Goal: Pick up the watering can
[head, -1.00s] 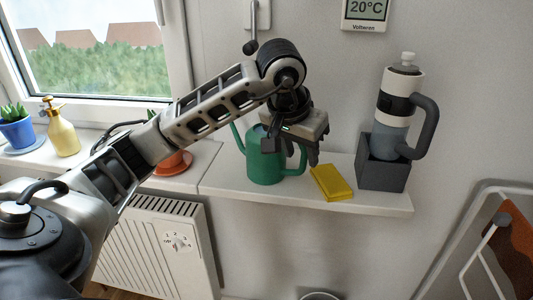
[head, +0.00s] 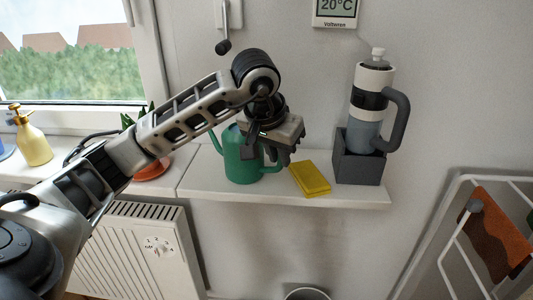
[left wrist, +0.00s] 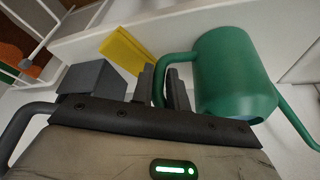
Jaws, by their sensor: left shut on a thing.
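The green watering can (head: 242,166) stands on the white wall shelf (head: 225,187), its spout to the left and its handle to the right. In the left wrist view the can (left wrist: 230,75) lies right of the fingers. My left gripper (head: 280,156) is at the can's right side, pointing down. In the wrist view its two dark fingers (left wrist: 164,88) are closed on the can's handle (left wrist: 164,64), one on each side. The gripper hides part of the can's upper right in the head view. My right gripper is not in view.
A yellow sponge-like block (head: 310,178) lies just right of the handle. A grey box (head: 358,168) holding a bottle with a dark handle (head: 370,115) stands further right. A radiator (head: 145,250) is below left, and a yellow spray bottle (head: 34,145) stands on the windowsill.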

